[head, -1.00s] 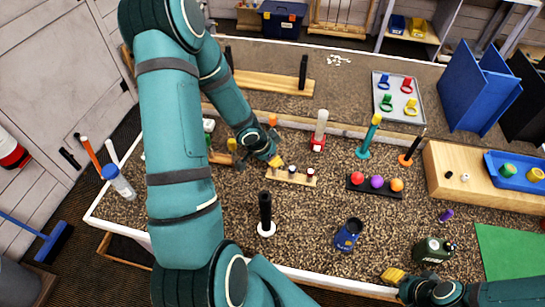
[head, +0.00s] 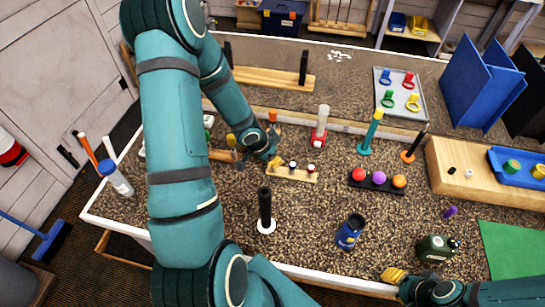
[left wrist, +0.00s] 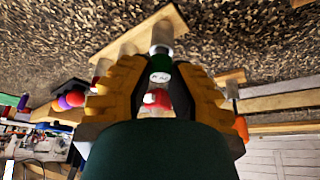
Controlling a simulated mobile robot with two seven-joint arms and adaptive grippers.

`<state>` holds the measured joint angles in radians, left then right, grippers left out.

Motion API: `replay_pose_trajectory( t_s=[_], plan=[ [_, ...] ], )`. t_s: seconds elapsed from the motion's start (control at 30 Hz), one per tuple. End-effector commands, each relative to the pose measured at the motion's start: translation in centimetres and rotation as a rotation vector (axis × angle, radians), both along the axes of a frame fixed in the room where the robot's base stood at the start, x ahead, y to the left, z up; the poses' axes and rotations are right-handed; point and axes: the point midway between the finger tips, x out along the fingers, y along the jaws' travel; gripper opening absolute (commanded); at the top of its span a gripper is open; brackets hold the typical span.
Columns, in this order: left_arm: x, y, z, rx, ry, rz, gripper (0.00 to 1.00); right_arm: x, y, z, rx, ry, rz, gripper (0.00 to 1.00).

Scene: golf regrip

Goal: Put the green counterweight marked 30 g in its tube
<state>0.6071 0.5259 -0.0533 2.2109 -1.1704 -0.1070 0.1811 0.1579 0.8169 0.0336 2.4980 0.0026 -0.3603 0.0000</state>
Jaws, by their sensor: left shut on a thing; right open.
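The left gripper (left wrist: 160,88) is shut on the green counterweight (left wrist: 161,48), whose pale end face with small, unreadable lettering shows between the yellow fingers in the left wrist view. In the head view the left gripper (head: 276,162) is at the left end of a small wooden rack (head: 300,178), and the held weight is mostly hidden there. Two dark-and-red weights stand in the rack, right of the gripper. I cannot tell which tube belongs to the green weight. The right gripper (head: 394,275) is open and empty at the front edge of the table.
A clear tube with red base (head: 319,126), a teal tube (head: 370,132) and a black-and-orange one (head: 414,146) stand behind. A black holder with coloured balls (head: 377,190) is to the right. A black post on white base (head: 265,210) and a blue container (head: 350,232) stand in front.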

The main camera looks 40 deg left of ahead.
Motion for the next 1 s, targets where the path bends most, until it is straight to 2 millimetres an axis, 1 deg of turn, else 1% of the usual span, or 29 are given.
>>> replay_pose_trajectory(
  t_s=[0.47,0.5,0.57,0.6,1.0],
  plan=[
    [0.0,0.0,-1.2,-0.001,0.001,0.001,0.0,0.0,0.0,-1.0,0.0,0.0,0.0,0.41],
    [-0.1,0.0,-1.3,-0.001,0.001,0.001,0.24,0.0,0.0,-1.1,0.0,-0.001,0.0,0.41],
    [-0.1,0.0,-1.2,-0.001,0.001,0.001,0.45,0.0,0.0,-1.0,0.0,-0.001,0.0,0.41],
    [-0.1,0.0,-1.2,-0.001,0.001,0.001,0.48,0.0,0.0,-1.0,0.0,0.0,0.0,0.41],
    [0.0,0.0,-1.1,0.0,0.001,0.0,0.48,-0.1,0.0,-1.1,0.0,0.003,0.001,0.41]
  ],
)
